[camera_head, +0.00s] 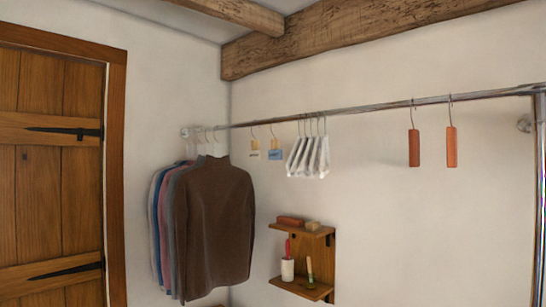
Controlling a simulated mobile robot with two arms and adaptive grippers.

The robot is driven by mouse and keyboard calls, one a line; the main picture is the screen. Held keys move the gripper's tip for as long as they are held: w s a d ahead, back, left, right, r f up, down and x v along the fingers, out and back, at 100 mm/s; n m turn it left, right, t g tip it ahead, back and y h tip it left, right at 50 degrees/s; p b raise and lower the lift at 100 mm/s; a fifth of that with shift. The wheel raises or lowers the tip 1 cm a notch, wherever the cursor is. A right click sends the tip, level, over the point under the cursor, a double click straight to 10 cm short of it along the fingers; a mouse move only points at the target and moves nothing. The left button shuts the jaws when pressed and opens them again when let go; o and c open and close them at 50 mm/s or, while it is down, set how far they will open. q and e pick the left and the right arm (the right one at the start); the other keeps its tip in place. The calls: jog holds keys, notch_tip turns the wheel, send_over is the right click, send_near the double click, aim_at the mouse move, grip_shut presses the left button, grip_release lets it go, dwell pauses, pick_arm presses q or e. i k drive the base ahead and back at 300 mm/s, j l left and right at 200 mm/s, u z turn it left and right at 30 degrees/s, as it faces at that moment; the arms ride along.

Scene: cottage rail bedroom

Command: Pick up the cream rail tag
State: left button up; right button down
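A cream rail tag (255,150) hangs by a thin hook from the metal rail, between the hanging clothes and a second tag. The second tag (275,153) has a blue lower part and hangs just to the right, apart from the cream one. Both tags are small in the view, and their print cannot be read. Neither of my grippers is in view.
The metal rail (362,108) runs along the wall. A brown sweater (213,225) hangs left of the tags; several white hangers (308,158) hang right of them. Two reddish wooden blocks (414,148) hang further right. A small wooden shelf (328,262) is below.

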aim_at(255, 155)
jog(key=z, duration=2.55)
jog(key=u, duration=0.4)
jog(key=j+u, duration=0.1)
jog(key=u, duration=0.75)
jog(key=j+u, duration=0.1)
jog(key=u, duration=1.15)
jog(key=i+j+z, duration=0.25)
jog(key=i, duration=0.45)
jog(key=i+j+z, duration=0.25)
jog(key=i+j, duration=0.3)
jog(key=i, duration=0.15)
jog(key=i+j+z, duration=0.25)
jog(key=i+j, duration=0.35)
jog(key=i, duration=0.05)
